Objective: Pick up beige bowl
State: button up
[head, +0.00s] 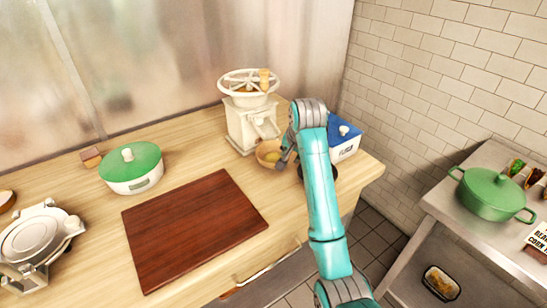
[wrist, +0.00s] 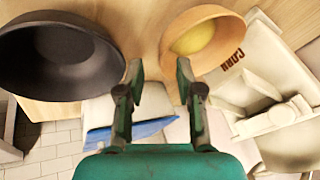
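The beige bowl (head: 262,160) stands on the wooden counter at the foot of the white grinder, with something yellowish inside. In the wrist view the beige bowl (wrist: 232,38) is at the upper right. My gripper (wrist: 160,70) is open and empty, with its fingers apart. The bowl's left rim lies between the two fingertips in the picture, and the right fingertip overlaps the bowl's edge; I cannot tell whether they touch. In the head view my gripper (head: 284,158) is at the bowl's right side, and my arm hides part of this area.
A black bowl (wrist: 60,62) is close left of my gripper in the wrist view. The white grinder (head: 247,122) stands behind the beige bowl, and a blue-topped white box (head: 345,140) is to the right. A dark red cutting board (head: 190,230) lies front left.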

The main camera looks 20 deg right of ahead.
aim_at(274, 156)
jog(key=shift+w+x, duration=0.2)
jog(key=shift+x, duration=1.2)
jog(key=shift+w+x, duration=0.15)
jog(key=shift+x, duration=1.2)
jog(key=shift+d+r, duration=0.1)
jog(key=shift+r, duration=0.15)
grip_shut()
